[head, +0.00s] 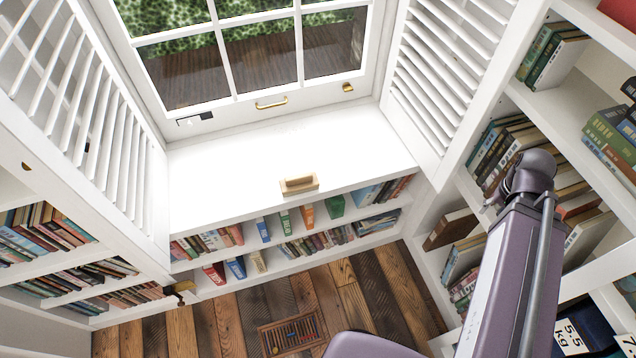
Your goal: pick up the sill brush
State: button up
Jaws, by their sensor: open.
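The sill brush (298,184), a small tan block with a paler strip along it, lies at the front edge of the white window sill (235,165), right of the sill's middle. Nothing is touching it from above. My arm rises at the right side of the head view, well to the right of the brush and apart from it. My gripper does not show in this view.
A white window (228,55) with a brass handle stands behind the sill. Louvred shutters (440,75) flank it on both sides. Bookshelves stand below the sill and at left and right. A floor grate (291,335) lies on the planks. The sill around the brush is clear.

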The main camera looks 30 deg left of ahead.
aim_at(297, 184)
jog(key=z, duration=0.15)
jog(key=k, duration=1.45)
jog(key=u, duration=1.4)
jog(key=i, duration=0.9)
jog(key=z, duration=0.1)
